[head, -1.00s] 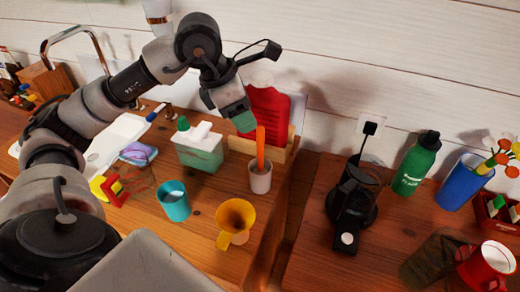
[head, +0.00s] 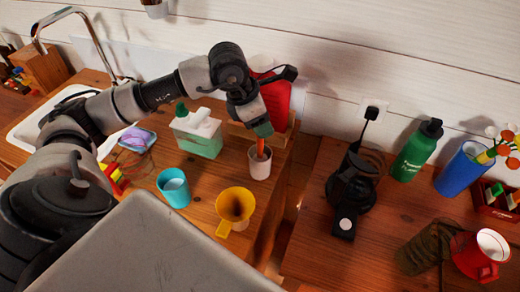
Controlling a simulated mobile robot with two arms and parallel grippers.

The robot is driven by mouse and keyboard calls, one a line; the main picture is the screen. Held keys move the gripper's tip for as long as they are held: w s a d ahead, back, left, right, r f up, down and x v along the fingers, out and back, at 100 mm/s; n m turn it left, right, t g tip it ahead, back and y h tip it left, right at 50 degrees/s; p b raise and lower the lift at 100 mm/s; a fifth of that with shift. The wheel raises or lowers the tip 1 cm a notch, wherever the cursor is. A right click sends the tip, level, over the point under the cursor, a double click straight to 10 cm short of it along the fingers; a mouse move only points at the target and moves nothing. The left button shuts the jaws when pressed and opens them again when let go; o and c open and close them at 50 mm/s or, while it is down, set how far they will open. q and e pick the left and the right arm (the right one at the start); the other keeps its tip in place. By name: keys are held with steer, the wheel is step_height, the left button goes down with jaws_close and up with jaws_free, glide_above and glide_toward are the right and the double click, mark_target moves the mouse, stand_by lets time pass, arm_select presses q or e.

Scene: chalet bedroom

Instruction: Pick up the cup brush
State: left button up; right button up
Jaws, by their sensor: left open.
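An orange upright handle (head: 260,149), which looks like the cup brush, stands in a small pale cup (head: 260,167) near the right end of the left wooden counter. Its lower part is hidden inside the cup, and its top is hidden by my gripper. My left gripper (head: 263,131) points down right over the handle, with its teal fingertips at the handle's top. The jaws are open; I cannot tell whether the handle is between them. My right gripper is not in view.
Close by stand a green-and-white soap dispenser (head: 198,133), a teal cup (head: 174,188), a yellow funnel (head: 235,208) and a red board (head: 275,98) behind. A gap separates this counter from the right one, which holds a black appliance (head: 350,190) and a green bottle (head: 416,150).

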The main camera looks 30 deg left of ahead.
arm_select(q)
steer(key=shift+w+d+f, duration=0.1)
steer(key=shift+d+f, duration=0.05)
steer(key=shift+f, duration=0.2)
steer(key=shift+c, duration=0.3)
jaws_close()
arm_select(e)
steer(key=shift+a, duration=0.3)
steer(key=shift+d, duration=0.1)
